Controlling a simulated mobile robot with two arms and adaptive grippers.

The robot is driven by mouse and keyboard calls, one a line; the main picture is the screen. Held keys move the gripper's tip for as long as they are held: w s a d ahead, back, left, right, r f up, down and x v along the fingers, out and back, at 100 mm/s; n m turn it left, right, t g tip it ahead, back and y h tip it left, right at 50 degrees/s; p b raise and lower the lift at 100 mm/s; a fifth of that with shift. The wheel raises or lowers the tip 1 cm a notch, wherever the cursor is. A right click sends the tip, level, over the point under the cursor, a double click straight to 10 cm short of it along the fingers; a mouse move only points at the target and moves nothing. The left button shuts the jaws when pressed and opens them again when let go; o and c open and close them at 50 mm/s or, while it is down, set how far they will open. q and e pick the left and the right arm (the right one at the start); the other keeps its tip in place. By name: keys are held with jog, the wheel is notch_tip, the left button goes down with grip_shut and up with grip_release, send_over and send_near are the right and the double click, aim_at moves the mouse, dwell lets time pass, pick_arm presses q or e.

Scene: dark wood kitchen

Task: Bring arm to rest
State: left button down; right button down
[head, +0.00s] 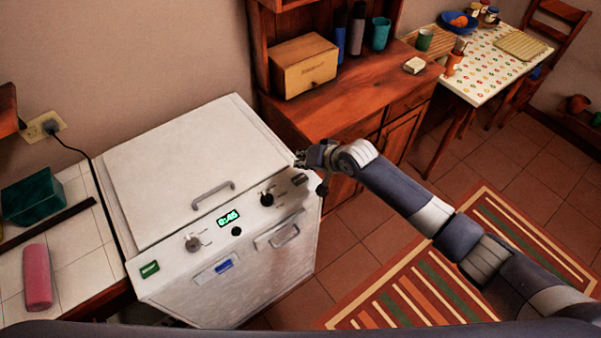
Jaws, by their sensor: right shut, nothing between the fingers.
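My right arm reaches in from the lower right of the head view. Its gripper (303,160) is at the right end of a white appliance (170,165), close to its top right edge. The gripper is small in the picture and looks shut and empty. Whether it touches the appliance I cannot tell. The appliance has a closed lid with a grey handle (213,194), dark and grey knobs, and a lit green display (228,218). My left gripper is not in view.
A wooden cabinet (345,105) with a wooden box (304,66) stands behind the gripper. A dining table (490,75) is at the back right. A striped rug (425,290) lies on the tiled floor. A green container (33,196) and a pink object (37,277) sit on the left counter.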

notch_tip(320, 180, up, 2)
jog(key=shift+r+p, duration=0.1)
jog(key=shift+p, duration=0.4)
